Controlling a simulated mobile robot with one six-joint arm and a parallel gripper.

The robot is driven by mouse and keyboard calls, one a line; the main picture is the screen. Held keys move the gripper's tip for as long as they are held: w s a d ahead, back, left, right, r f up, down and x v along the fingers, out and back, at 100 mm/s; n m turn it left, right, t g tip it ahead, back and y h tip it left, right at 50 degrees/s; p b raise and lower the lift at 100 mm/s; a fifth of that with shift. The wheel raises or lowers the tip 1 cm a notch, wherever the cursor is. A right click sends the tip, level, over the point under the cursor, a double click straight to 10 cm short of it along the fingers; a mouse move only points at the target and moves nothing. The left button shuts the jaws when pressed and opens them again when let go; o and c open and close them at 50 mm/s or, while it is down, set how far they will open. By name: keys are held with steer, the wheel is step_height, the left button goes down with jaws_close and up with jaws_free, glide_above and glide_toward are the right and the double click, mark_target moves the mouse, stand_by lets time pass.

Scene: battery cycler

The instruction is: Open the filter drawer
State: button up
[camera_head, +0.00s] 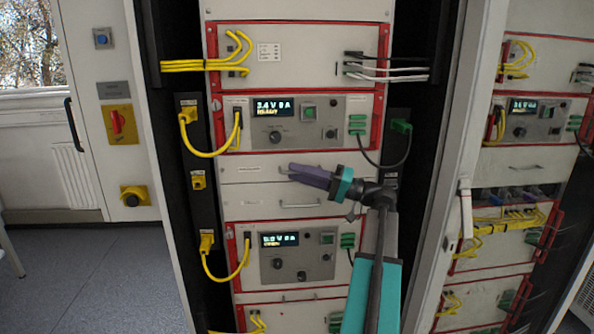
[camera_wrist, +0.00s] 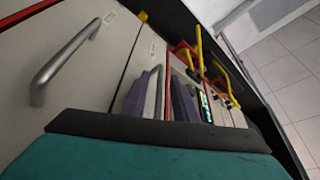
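Two pale drawer fronts sit between two red-framed instruments in the rack; I cannot read which is the filter drawer. The upper drawer (camera_head: 253,168) has a small label, and my gripper covers its right half. The lower drawer (camera_head: 245,204) has a grey bar handle (camera_head: 300,205), also seen at the left of the wrist view (camera_wrist: 66,64). Both fronts look shut. My gripper (camera_head: 292,172) has purple fingers in front of the upper drawer.
Yellow cables (camera_head: 200,154) loop at the rack's left side, and a dark cable (camera_head: 383,165) hangs right of my gripper. Instruments (camera_head: 320,135) with displays stand above and below the drawers. A second rack (camera_head: 530,160) is at right.

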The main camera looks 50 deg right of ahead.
steer(key=shift+w+a+r, duration=0.1)
steer(key=shift+w+a, duration=0.1)
steer(key=shift+w, duration=0.2)
jaws_close()
stand_by(1.3)
